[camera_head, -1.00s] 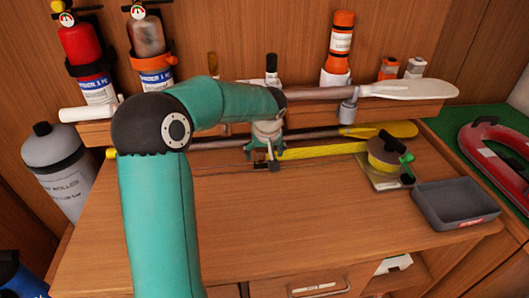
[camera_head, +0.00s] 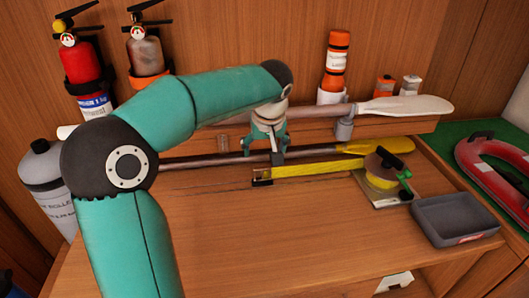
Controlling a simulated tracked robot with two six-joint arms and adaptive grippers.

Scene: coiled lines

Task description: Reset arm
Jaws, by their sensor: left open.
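My left arm (camera_head: 125,160), teal with dark joints, comes in from the left and bends at a dark elbow over the left of the workbench. Its gripper (camera_head: 270,150) points down near the back of the bench, in front of the shelf. The jaws are open and I see nothing held in them. A dark paddle shaft and a yellow strip (camera_head: 315,169) pass close by the gripper; I cannot tell whether it touches them. My right gripper is not in view.
The wooden bench top (camera_head: 270,235) is clear in front. A grey tray (camera_head: 455,222) and a yellow reel (camera_head: 380,182) stand at right. A white-bladed paddle (camera_head: 405,106) lies on the shelf. Fire extinguishers (camera_head: 82,65) hang at back left.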

